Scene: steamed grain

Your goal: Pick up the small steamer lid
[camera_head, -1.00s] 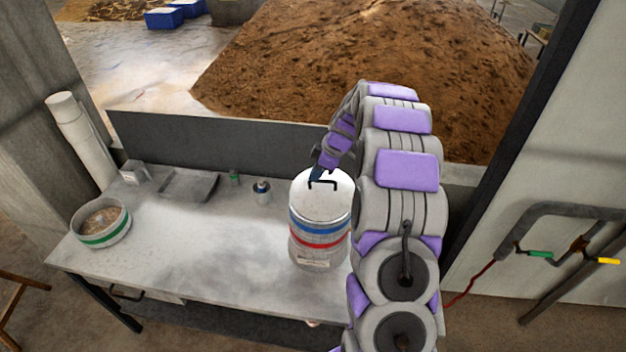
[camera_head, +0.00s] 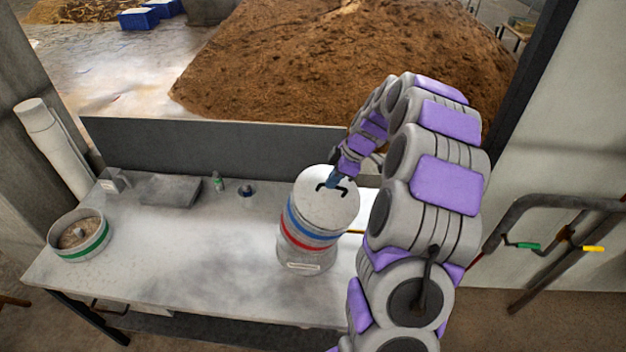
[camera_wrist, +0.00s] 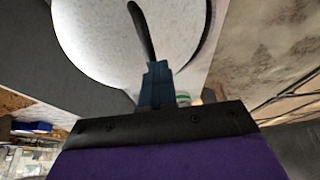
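The small steamer lid (camera_head: 318,212) is a pale round disc with a black bar handle (camera_head: 323,187). It sits on the small steamer (camera_head: 310,238), a pale drum with blue and red bands on the table. The drum leans, its top to the right; I see no gap under the lid. My gripper (camera_head: 334,183) is at the handle from above. In the wrist view, the blue fingers (camera_wrist: 157,82) are together on the black handle (camera_wrist: 140,30), with the lid (camera_wrist: 95,45) beyond. The fingers hide part of the handle.
The table (camera_head: 200,265) has a bowl with a green band (camera_head: 92,245) at left. A dark flat tray (camera_head: 170,191), a green bottle (camera_head: 217,182) and a small canister (camera_head: 247,190) stand at the back. A low wall (camera_head: 220,142) and brown grain heap (camera_head: 330,70) lie behind.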

